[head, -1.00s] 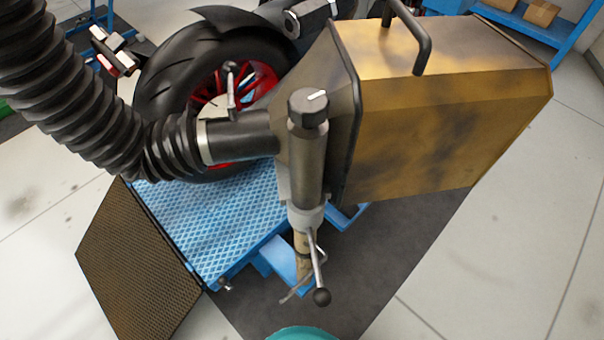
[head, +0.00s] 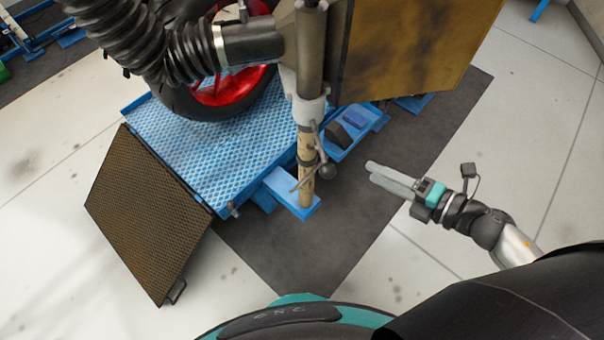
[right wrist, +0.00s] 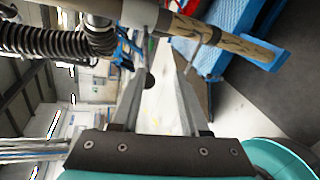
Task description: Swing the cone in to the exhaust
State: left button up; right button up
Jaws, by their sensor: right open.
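The cone, a large brass-coloured hood (head: 410,50), is cut off by the top edge of the head view. A black ribbed hose (head: 130,35) joins it through a dark pipe with a pale clamp. It is carried by an upright post (head: 306,150) with a clamp lever ending in a black ball knob (head: 326,171). My right gripper (head: 370,172) is open and empty, to the right of the knob and apart from it. In the right wrist view, the post (right wrist: 230,40) crosses beyond the open fingers (right wrist: 165,45). I cannot make out the exhaust. My left gripper is out of view.
A motorcycle wheel with a red rim (head: 235,88) stands on a blue tread-plate lift (head: 190,150). A brown mesh ramp (head: 145,215) slopes off its left front. A dark floor mat (head: 285,245) lies below the post. Pale floor at the right is clear.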

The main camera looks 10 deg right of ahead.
jog(key=w+a+f+n+g+y, duration=0.1)
jog(key=w+a+f+n, duration=0.1)
jog(key=w+a, duration=0.7)
jog(key=a, duration=0.3)
jog(key=shift+a+f+b, duration=0.15)
jog(key=shift+f+b, duration=0.1)
jog(key=shift+b, duration=0.15)
jog(key=shift+c, duration=0.4)
jog(key=c, duration=0.6)
grip_shut()
